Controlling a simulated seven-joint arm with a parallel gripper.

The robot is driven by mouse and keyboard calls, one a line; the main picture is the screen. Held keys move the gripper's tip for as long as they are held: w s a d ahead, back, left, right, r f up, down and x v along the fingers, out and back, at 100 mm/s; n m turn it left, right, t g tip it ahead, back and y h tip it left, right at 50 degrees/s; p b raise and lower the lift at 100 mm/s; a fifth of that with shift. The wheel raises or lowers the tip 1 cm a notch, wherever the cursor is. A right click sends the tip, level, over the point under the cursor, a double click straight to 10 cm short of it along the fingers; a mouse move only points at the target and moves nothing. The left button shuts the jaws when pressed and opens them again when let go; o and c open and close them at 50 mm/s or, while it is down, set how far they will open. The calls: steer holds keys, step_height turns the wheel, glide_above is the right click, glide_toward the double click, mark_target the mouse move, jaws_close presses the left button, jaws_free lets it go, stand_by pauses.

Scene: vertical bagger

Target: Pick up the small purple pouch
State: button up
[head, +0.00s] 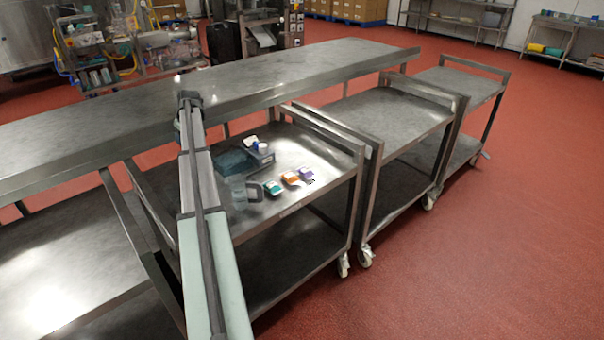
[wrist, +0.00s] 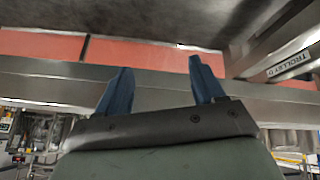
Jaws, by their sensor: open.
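The small purple pouch (head: 307,174) lies on the top shelf of the nearest trolley (head: 318,152) in the head view, at the right end of a short row of pouches. It has a white part and is small in the picture. My gripper (wrist: 158,85) shows in the wrist view with its two blue fingers spread apart and nothing between them. The pouch is not in the wrist view. In the head view my arm stretches over the left side of the trolley, and the gripper's fingers cannot be made out there.
An orange pouch (head: 291,178) and a teal pouch (head: 272,188) lie left of the purple one. A clear jug (head: 239,193) and a blue bin (head: 234,161) stand nearby. A long steel table (head: 300,75) runs behind the trolley. More trolleys (head: 400,112) stand to the right.

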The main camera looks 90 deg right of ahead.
steer(key=s+d+f+m+g+y, duration=0.1)
steer(key=s+d, duration=0.1)
steer(key=s, duration=0.9)
steer(key=s+d+f+m+g, duration=0.1)
steer(key=s+d+g, duration=0.15)
steer(key=s, duration=0.85)
steer(key=m+g+y, duration=0.1)
steer(key=m+y, duration=0.2)
glide_above(306, 169)
steer(key=f, duration=0.8)
steer(key=shift+w+d+f, duration=0.15)
steer(key=shift+d+f, duration=0.15)
steer(key=shift+d, duration=0.05)
steer(key=shift+s+a+f, duration=0.1)
steer(key=shift+a+f, duration=0.05)
steer(key=shift+f, duration=1.2)
steer(key=shift+s+a+f, duration=0.1)
steer(key=shift+f, duration=1.2)
steer(key=shift+c, duration=0.4)
steer(key=c, duration=0.8)
